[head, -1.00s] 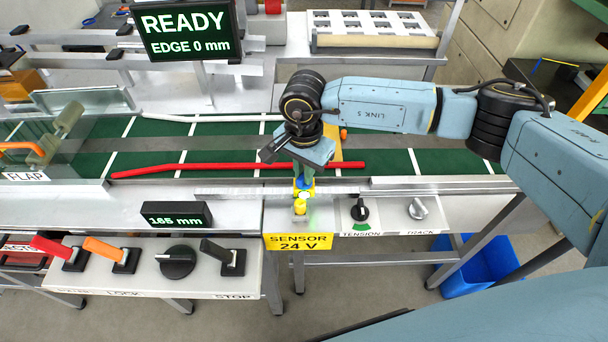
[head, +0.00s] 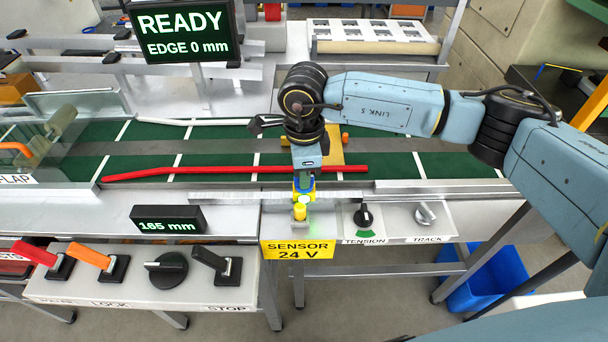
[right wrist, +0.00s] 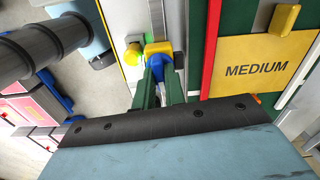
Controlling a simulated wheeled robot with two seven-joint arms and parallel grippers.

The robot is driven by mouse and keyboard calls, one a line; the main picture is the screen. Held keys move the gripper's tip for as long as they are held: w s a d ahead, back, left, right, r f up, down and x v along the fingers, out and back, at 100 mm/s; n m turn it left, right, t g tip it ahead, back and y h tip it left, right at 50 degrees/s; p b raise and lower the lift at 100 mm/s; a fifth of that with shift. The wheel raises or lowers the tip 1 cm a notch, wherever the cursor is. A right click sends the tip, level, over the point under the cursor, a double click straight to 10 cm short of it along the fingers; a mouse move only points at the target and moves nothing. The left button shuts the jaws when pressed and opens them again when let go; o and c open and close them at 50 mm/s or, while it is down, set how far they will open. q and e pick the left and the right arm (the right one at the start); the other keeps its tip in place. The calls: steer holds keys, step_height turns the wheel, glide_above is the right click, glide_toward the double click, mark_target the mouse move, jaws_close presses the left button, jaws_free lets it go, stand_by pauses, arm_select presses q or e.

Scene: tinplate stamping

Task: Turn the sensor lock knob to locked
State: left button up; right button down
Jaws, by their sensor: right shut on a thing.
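The sensor on the station front has a yellow body (head: 300,212) with a glowing green-yellow light, above the yellow "SENSOR 24 V" label (head: 297,249). A blue knob-like part (right wrist: 157,59) sits at the yellow body (right wrist: 158,47) in the right wrist view. My right gripper (head: 304,184) reaches down to it from above, its green fingers (right wrist: 160,72) shut on the blue part. The fingers and wrist hide most of this part, so its lock position cannot be read. My left gripper is not in view.
A red strip (head: 240,170) lies along the green conveyor (head: 400,165) behind the sensor. The "165 mm" display (head: 168,219) and a lever panel (head: 140,285) are on the left.

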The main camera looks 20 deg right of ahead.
steer(key=shift+m, duration=0.6)
steer(key=shift+w, duration=0.1)
steer(key=c, duration=1.5)
jaws_free()
steer(key=shift+o, duration=0.2)
step_height(320, 180, up, 14)
steer(key=shift+f, duration=0.25)
